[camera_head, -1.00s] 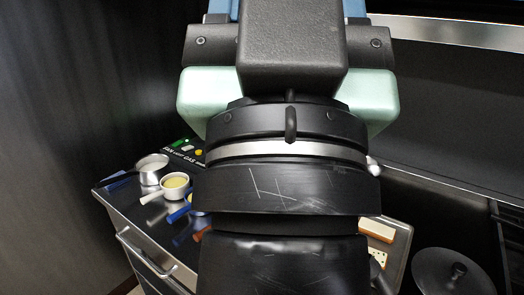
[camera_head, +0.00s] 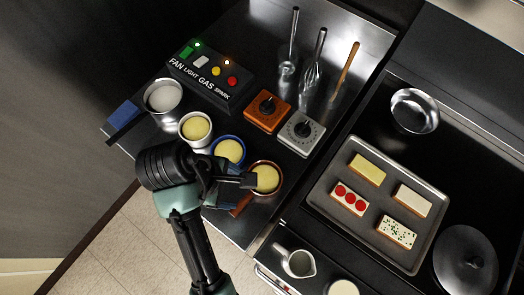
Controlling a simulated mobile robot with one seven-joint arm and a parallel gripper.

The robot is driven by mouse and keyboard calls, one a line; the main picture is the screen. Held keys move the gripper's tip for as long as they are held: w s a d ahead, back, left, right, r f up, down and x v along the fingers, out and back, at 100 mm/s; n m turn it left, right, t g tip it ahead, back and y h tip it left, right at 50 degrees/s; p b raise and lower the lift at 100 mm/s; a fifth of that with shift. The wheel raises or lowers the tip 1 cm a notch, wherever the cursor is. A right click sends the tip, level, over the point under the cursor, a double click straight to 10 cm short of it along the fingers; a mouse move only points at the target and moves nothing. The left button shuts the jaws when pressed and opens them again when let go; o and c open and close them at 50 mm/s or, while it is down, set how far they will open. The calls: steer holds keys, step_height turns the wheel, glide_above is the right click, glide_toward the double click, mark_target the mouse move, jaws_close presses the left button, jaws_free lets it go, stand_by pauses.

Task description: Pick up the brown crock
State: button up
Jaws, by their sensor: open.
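The brown crock (camera_head: 277,189) has a copper-brown rim and a pale yellow filling. It stands at the right end of a row of pots near the front edge of the steel counter. Its brown handle (camera_head: 241,206) points down and left. My gripper (camera_head: 236,184) is open, just left of the crock and above its handle area. One dark finger reaches across to the crock's left rim in the picture. My arm hides part of the counter edge, and I cannot tell whether the finger touches the crock.
A blue crock (camera_head: 229,138), a white crock (camera_head: 196,114) and a steel saucepan (camera_head: 162,83) stand in a row up-left. Two timers, orange (camera_head: 267,98) and silver (camera_head: 312,120), sit behind. A tray (camera_head: 317,193) of decorated blocks lies right; a pitcher (camera_head: 283,249) stands at the lower right.

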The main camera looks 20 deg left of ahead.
steer(key=b, duration=0.2)
glide_above(252, 196)
steer(key=s+a, duration=0.1)
steer(key=s, duration=0.1)
steer(key=f, duration=0.7)
steer(key=shift+w+a, duration=0.1)
steer(key=shift+w, duration=0.15)
steer(key=shift+w+p+x, duration=0.15)
steer(key=shift+p+x, duration=0.3)
steer(key=shift+x, duration=0.95)
steer(key=shift+w+p+x, duration=0.1)
steer(key=shift+p+x, duration=0.35)
steer(key=shift+x, duration=0.95)
steer(key=shift+a, duration=0.2)
steer(key=c, duration=1.2)
jaws_close()
steer(key=shift+s+f, duration=0.1)
steer(key=shift+s, duration=0.05)
